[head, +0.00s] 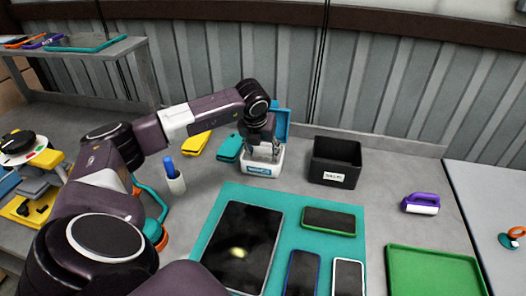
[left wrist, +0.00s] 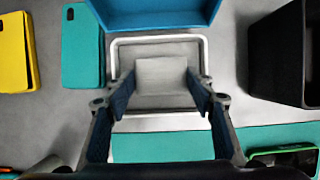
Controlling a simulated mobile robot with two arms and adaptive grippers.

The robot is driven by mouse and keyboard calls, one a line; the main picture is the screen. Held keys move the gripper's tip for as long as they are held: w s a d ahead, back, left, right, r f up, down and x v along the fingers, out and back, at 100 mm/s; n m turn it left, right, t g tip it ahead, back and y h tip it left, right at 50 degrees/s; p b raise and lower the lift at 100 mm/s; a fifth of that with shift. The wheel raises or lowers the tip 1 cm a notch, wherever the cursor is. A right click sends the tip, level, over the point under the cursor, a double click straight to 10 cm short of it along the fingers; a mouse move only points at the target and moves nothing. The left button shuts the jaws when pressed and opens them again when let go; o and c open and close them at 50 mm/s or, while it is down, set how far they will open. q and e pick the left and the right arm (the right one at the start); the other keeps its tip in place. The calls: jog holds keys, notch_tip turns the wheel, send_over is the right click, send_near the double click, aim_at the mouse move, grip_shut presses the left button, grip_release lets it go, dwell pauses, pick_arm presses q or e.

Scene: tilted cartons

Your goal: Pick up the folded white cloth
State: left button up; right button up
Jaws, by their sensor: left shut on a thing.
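The folded white cloth (left wrist: 161,72) lies inside a small white box (head: 262,171) with a raised blue lid (head: 284,118). In the left wrist view the cloth is a pale grey-white square between the two fingers of my left gripper (left wrist: 163,92). The box rim (left wrist: 112,58) surrounds it. In the head view my left gripper (head: 263,152) points down into the box and is shut on the cloth. The fingers and box wall hide most of the cloth there. My right gripper is not in view.
A black bin (head: 335,162) stands just right of the box. A teal case (head: 229,148) and a yellow case (head: 200,144) lie left of it. A teal mat (head: 292,229) with a tablet and several phones lies in front. A green tray (head: 434,272) is at front right.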

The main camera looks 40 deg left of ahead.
aim_at(262, 153)
pick_arm(q)
jog(key=shift+r, duration=0.15)
jog(key=shift+r, duration=0.6)
notch_tip(262, 153, up, 19)
jog(key=b, duration=0.2)
jog(key=shift+f, duration=0.2)
jog(key=o, duration=0.4)
jog(key=shift+c, duration=0.2)
jog(key=c, duration=0.3)
jog(key=shift+f, duration=0.1)
